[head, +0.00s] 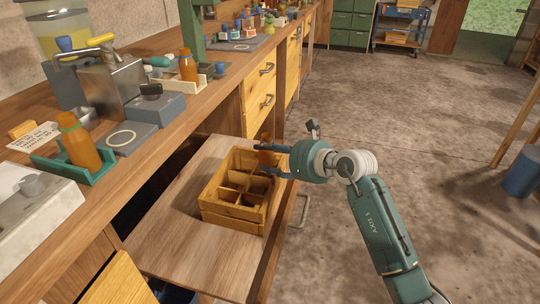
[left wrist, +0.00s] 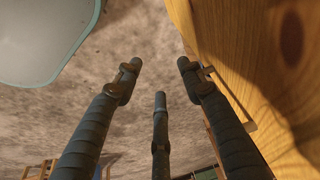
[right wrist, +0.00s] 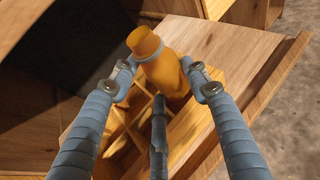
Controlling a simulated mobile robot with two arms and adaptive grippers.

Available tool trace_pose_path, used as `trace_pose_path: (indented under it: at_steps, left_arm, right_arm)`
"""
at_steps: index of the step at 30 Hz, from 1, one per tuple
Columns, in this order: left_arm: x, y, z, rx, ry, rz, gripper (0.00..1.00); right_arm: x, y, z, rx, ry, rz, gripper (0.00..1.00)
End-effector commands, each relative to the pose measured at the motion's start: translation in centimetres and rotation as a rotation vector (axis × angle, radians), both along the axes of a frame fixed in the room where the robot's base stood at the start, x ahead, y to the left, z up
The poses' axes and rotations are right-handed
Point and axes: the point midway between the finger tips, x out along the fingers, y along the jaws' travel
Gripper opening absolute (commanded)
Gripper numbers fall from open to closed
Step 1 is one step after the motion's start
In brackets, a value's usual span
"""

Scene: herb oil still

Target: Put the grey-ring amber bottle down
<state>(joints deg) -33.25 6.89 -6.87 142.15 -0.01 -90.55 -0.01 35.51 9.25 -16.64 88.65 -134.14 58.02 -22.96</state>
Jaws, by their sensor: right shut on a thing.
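My right gripper (head: 277,160) is shut on an amber bottle (right wrist: 165,75) with a grey ring around its neck; the bottle also shows in the head view (head: 266,152), partly hidden by the fingers. It is at the far right corner of the divided wooden crate (head: 232,222). In the right wrist view the bottle is tilted in the picture, and the crate's dividers show below and beside it. I cannot tell whether the bottle touches the crate. My left gripper (left wrist: 160,75) shows only in its wrist view, with fingers apart and nothing between them.
The crate stands on a pulled-out wooden board (head: 175,240) below the workbench. Another amber bottle (head: 80,147) stands in a green holder (head: 50,172), and one (head: 188,66) in a cream tray on the bench. Open concrete floor (head: 430,130) lies to the right.

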Motion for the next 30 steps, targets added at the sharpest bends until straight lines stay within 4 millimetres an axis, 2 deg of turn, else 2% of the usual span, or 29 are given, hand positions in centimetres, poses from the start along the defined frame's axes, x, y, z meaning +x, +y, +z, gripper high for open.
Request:
trace_pose_path:
  at_steps: [11, 12, 26, 30]
  left_arm:
    - [0.0, 0.0, -0.3, 0.0, 0.0, 0.0, 0.4]
    - [0.0, 0.0, -0.4, 0.0, 0.0, 0.0, 0.4]
    - [0.0, 0.0, -0.4, 0.0, 0.0, 0.0, 0.4]
    - [0.0, 0.0, 0.0, 0.0, 0.0, 0.0, 0.4]
  right_arm:
    - [-0.1, 0.0, -1.1, -0.003, 0.004, 0.001, 0.19]
    - [-0.1, 0.0, -1.2, -0.004, 0.006, 0.001, 0.54]
    - [-0.1, -0.1, -1.6, -0.008, 0.012, 0.0, 0.55]
    - [-0.1, 0.0, -0.7, -0.006, 0.01, 0.0, 0.55]
